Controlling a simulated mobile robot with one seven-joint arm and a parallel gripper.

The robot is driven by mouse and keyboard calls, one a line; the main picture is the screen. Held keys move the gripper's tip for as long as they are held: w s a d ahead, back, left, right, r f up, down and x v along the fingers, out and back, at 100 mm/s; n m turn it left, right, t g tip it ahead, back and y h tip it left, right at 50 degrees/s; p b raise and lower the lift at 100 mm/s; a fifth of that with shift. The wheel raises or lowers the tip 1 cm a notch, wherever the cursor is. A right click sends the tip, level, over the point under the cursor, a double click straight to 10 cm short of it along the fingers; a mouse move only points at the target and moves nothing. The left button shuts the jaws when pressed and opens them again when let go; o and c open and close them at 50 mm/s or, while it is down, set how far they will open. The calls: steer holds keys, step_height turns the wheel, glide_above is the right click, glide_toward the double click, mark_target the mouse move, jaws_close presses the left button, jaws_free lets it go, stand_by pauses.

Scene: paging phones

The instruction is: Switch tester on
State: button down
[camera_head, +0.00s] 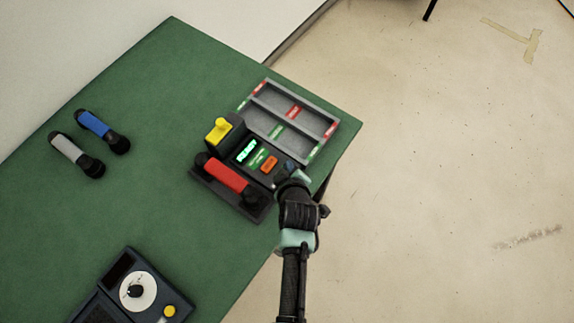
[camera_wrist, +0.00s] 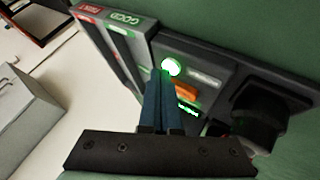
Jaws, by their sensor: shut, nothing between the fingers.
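The tester (camera_head: 276,153) is a dark box near the table's right edge. Its green display (camera_head: 247,150) is lit, with an orange switch (camera_head: 269,164) beside it. A red handset (camera_head: 227,176) lies across its near left side. In the wrist view, a round white-green button (camera_wrist: 171,67) glows on the panel, with the orange switch (camera_wrist: 186,91) to its lower right. My gripper (camera_head: 289,168) is shut and empty over the panel's right end. In the wrist view its blue fingertips (camera_wrist: 163,74) are right beside the glowing button; I cannot tell whether they touch it.
A grey two-compartment tray (camera_head: 312,127) with red and green labels adjoins the tester. Blue (camera_head: 96,125) and grey (camera_head: 70,151) handsets lie at the left. A dial device (camera_head: 120,268) sits at the near edge. Green table between is clear.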

steer(key=shift+r, duration=0.3)
step_height(320, 180, up, 6)
steer(key=p, duration=0.5)
stand_by(0.6)
